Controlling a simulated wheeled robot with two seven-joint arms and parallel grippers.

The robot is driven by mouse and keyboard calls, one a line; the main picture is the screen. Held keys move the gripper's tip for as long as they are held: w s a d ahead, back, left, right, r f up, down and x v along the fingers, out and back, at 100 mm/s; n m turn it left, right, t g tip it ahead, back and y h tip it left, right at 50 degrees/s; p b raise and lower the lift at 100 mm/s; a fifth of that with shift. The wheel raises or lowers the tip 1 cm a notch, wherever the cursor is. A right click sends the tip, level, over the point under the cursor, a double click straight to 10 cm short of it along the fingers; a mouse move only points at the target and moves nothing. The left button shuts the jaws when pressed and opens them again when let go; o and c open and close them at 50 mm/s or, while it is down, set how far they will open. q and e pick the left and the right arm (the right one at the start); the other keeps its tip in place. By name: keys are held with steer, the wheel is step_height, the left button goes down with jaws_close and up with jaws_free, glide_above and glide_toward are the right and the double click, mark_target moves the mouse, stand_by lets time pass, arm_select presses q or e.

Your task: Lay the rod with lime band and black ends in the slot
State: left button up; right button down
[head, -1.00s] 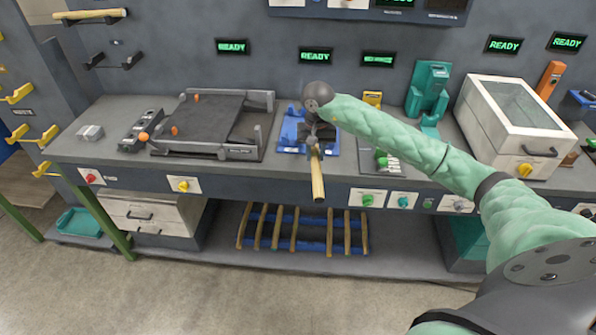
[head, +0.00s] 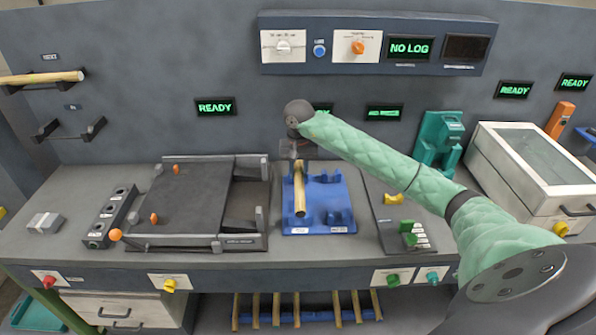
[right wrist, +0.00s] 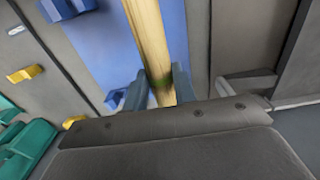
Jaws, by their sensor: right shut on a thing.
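My right gripper (right wrist: 163,85) is shut on a pale wooden rod (right wrist: 149,40). The rod has a green band between the fingers in the right wrist view. In the head view the rod (head: 300,190) points toward me, over the left part of a blue fixture (head: 328,192) on the bench. I cannot tell whether it touches the fixture, and black ends cannot be made out. The right gripper (head: 297,155) is at the rod's far part, partly hidden by its own wrist. Which part is the slot is not clear. My left gripper is not in view.
A dark tray frame (head: 262,215) stands left of the fixture. A white lidded box (head: 530,165) is farther right. Several rods (head: 297,308) lie on the shelf below.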

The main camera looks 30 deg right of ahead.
steer(key=shift+s+f, duration=0.1)
steer(key=shift+f, duration=2)
steer(key=shift+f+b, duration=0.75)
steer(key=shift+b, duration=0.2)
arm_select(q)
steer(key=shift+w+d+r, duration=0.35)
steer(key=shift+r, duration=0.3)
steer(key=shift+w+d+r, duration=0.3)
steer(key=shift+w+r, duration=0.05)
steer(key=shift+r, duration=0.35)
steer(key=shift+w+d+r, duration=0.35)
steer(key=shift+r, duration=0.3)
arm_select(e)
steer(key=shift+f, duration=0.2)
steer(key=c, duration=1.1)
jaws_free()
steer(key=shift+o, duration=0.2)
